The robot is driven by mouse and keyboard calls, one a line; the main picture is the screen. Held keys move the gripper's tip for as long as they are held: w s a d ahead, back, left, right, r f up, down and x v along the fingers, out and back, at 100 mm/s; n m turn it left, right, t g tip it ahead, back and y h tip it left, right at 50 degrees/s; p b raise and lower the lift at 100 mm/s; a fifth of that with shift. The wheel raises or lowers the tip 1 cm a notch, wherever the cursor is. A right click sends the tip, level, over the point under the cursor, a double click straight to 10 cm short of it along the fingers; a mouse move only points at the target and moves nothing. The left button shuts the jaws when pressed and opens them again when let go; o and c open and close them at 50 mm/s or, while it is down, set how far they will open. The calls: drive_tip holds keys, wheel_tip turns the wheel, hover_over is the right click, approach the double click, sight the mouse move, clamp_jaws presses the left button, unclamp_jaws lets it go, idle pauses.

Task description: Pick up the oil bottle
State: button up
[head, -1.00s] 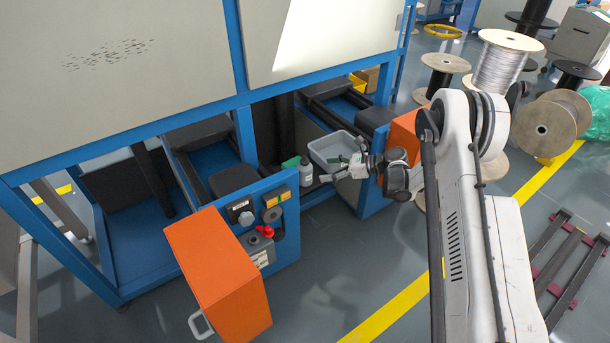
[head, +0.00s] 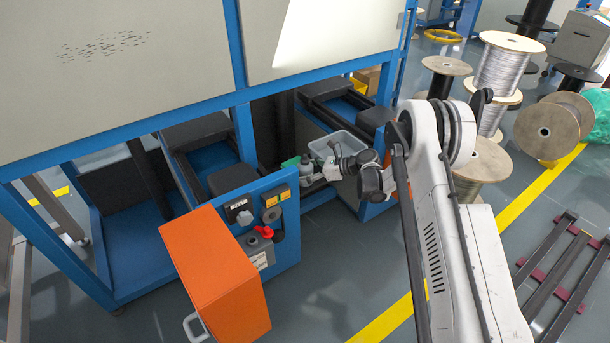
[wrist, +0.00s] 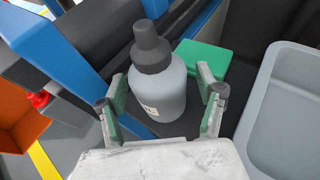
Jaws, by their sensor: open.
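The oil bottle (wrist: 160,90) is a grey, rounded bottle with a dark cap and a small label. It stands in the wrist view between the two fingers of my gripper (wrist: 162,98), which are open on either side of it. A gap shows on the right, between the bottle and the right finger; whether the left finger touches it I cannot tell. In the head view the bottle (head: 304,166) is small and partly hidden by my gripper (head: 318,172), which is beside it inside the blue machine frame.
A grey tray (wrist: 285,115) stands right of the bottle. A green box (wrist: 203,60) lies behind it. A blue frame beam (wrist: 85,60) runs close on the left.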

sight(305, 155)
drive_tip(key=c, duration=1.4)
drive_tip(key=shift+r, duration=0.1)
wheel_tip(305, 155, up, 10)
drive_tip(key=p, duration=0.3)
drive_tip(key=shift+p, duration=0.3)
